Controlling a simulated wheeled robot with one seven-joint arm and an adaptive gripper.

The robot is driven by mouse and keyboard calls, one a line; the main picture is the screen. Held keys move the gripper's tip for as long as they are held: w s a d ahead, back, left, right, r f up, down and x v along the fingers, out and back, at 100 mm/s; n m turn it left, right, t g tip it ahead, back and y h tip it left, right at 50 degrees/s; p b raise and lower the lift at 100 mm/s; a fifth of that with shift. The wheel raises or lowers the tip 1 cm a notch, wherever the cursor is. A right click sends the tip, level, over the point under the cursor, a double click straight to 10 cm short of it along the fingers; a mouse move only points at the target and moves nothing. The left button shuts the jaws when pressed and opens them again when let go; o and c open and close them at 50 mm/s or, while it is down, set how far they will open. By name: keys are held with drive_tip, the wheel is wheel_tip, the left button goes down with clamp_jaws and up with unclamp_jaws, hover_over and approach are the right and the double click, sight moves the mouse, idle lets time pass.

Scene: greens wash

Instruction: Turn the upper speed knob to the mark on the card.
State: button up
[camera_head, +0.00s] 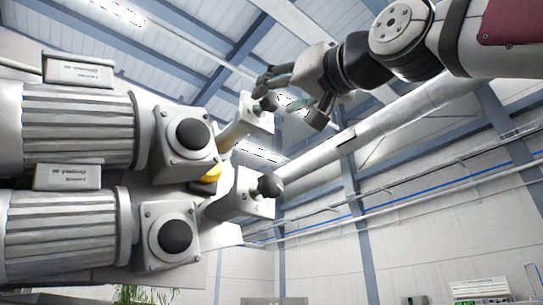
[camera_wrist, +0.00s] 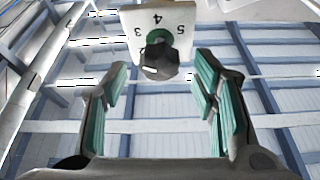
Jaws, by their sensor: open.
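The upper speed knob (camera_head: 264,104) is a dark, faceted knob on a pale plate beside the upper motor. In the wrist view the knob (camera_wrist: 160,62) has a small white mark on its lower left. My gripper (camera_head: 294,97) is open in front of the upper knob. In the wrist view its green-padded fingers (camera_wrist: 160,82) stand left and right of the knob, with gaps on both sides. The mark's exact reading is unclear.
A lower knob (camera_head: 270,185) sits on a similar plate below. Two ribbed motors (camera_head: 75,127) with round black caps fill the left. A small card or sign (camera_head: 480,289) stands at the lower right, its writing too small to read.

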sight(274, 99)
drive_tip(key=shift+p+x, duration=0.3)
drive_tip(key=shift+x, duration=1.35)
drive_tip(key=c, duration=1.2)
drive_tip(key=shift+o, duration=0.2)
